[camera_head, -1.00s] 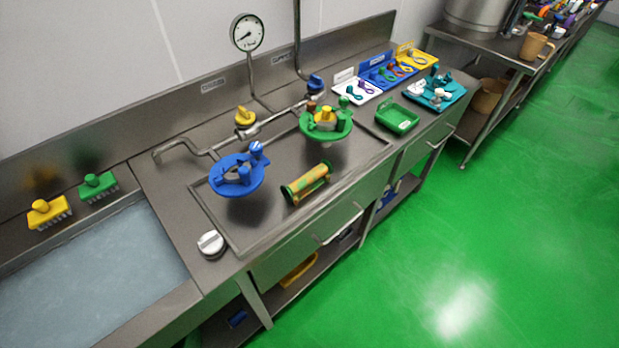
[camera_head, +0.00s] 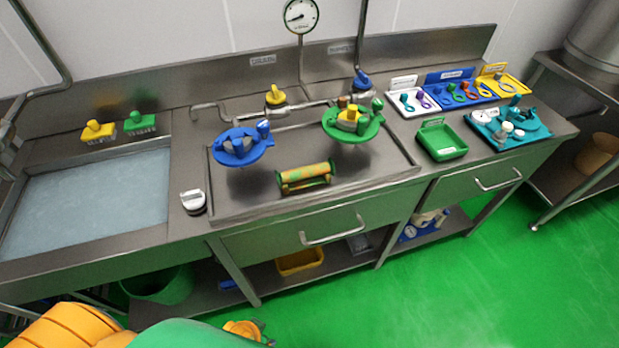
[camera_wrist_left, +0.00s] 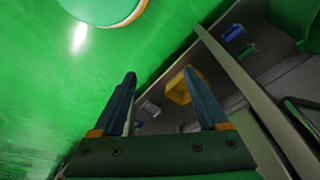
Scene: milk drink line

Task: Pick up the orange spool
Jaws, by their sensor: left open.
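No thing is clearly recognisable as the orange spool. A yellow-orange roller with green ends (camera_head: 305,177) lies in the sunken part of the steel counter, near its front edge. The blue tray (camera_head: 436,78) at the back right holds small red, green and orange pieces, too small to identify. My left gripper (camera_wrist_left: 160,73) is open and empty in the left wrist view, over the green floor and in front of the counter's lower shelf. In the head view my left arm shows at the bottom left, well below the counter top. My right gripper is not in view.
A blue wheel-like fixture (camera_head: 240,148) and a green one (camera_head: 353,124) stand behind the roller. A green tray (camera_head: 443,151), a white tray (camera_head: 399,110) and a teal tray (camera_head: 535,141) are at right. A water basin (camera_head: 85,205) is at left. A yellow bin (camera_head: 300,263) sits below.

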